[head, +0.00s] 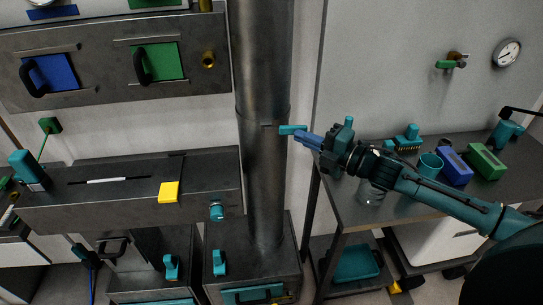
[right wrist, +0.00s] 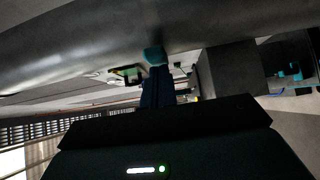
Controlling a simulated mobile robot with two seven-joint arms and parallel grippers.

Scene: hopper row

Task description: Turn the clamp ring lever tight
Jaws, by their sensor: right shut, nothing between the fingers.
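The clamp ring (head: 250,122) shows as a thin band around the thick grey vertical pipe. Its teal lever (head: 291,129) sticks out at the pipe's right side, pointing roughly sideways. My right gripper (head: 303,138) reaches in from the right with its blue fingers together at the lever's outer end. I cannot tell whether they touch it. In the right wrist view the shut fingers (right wrist: 157,88) point at the teal lever (right wrist: 155,55), which lies just past their tips against the grey pipe (right wrist: 90,45). Nothing shows between the fingers. My left gripper is not in view.
A dark bench (head: 440,205) at right holds a blue box (head: 454,168), a green box (head: 486,162), a teal cup (head: 430,164) and brushes. A grey shelf with a yellow block (head: 168,192) stands left of the pipe. A gauge (head: 507,53) hangs on the wall.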

